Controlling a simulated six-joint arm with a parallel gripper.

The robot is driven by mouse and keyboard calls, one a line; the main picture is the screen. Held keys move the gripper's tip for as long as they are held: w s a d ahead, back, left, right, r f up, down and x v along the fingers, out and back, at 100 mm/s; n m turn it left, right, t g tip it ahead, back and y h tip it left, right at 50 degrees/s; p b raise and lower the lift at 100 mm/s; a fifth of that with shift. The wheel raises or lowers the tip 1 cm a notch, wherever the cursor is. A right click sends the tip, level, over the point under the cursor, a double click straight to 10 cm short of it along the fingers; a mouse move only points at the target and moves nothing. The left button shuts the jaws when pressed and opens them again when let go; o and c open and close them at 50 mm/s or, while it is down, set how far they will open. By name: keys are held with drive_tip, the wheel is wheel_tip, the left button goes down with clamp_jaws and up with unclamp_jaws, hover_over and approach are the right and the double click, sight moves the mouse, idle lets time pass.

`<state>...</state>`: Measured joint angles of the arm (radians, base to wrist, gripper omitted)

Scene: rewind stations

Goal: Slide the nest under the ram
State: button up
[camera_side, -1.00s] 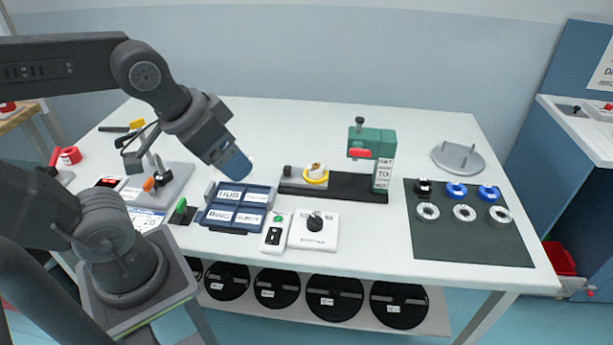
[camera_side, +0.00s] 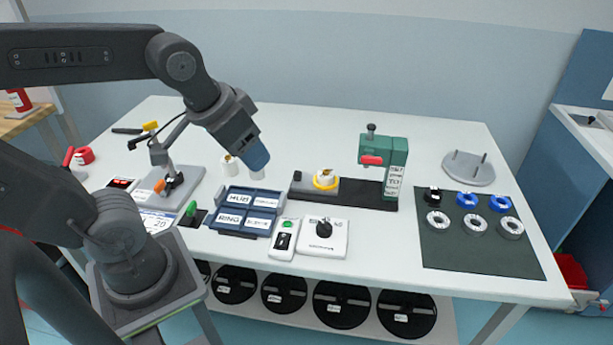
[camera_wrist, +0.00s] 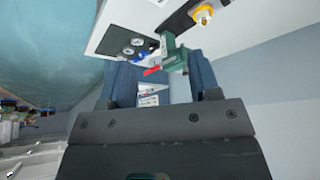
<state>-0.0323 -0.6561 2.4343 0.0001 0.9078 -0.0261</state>
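The nest (camera_side: 325,187) is a grey block on a dark rail (camera_side: 362,195), with a yellow ring and a white piece on it. It stands left of the green press (camera_side: 397,160), apart from it. The ram (camera_side: 371,143), with a red handle (camera_side: 372,160), is at the press's upper left, above the rail. My gripper (camera_side: 257,163) is in the air left of the nest, touching neither. In the wrist view its two blue fingers (camera_wrist: 160,62) are apart with nothing held between them. The yellow ring (camera_wrist: 203,14) shows at that view's top edge.
A blue labelled tray (camera_side: 245,225), a green-button box (camera_side: 284,238) and a white knob box (camera_side: 323,240) lie in front. A dark mat (camera_side: 470,252) with several rings is at right. A grey pegged disc (camera_side: 468,168) stands behind it. White pieces (camera_side: 230,166) stand near my gripper.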

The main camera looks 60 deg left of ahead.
drive_tip(key=w+a+n, duration=0.1)
drive_tip(key=w, duration=0.2)
drive_tip(key=w+a+n+g, duration=0.1)
drive_tip(key=w+a, duration=0.1)
drive_tip(key=w, duration=0.1)
drive_tip(key=w+a, duration=0.1)
drive_tip(key=w, duration=0.1)
drive_tip(key=shift+w+a+f+n+g, duration=0.2)
drive_tip(key=shift+w+a+n+g, duration=0.05)
drive_tip(key=shift+w+n+g, duration=0.15)
drive_tip(key=shift+c, duration=0.5)
drive_tip(key=n+g, duration=0.3)
drive_tip(key=n, duration=0.3)
approach(298, 172)
wheel_tip(298, 172, down, 10)
drive_tip(key=shift+w+r, duration=0.1)
drive_tip(key=shift+r, duration=0.05)
drive_tip(key=shift+c, duration=0.4)
clamp_jaws()
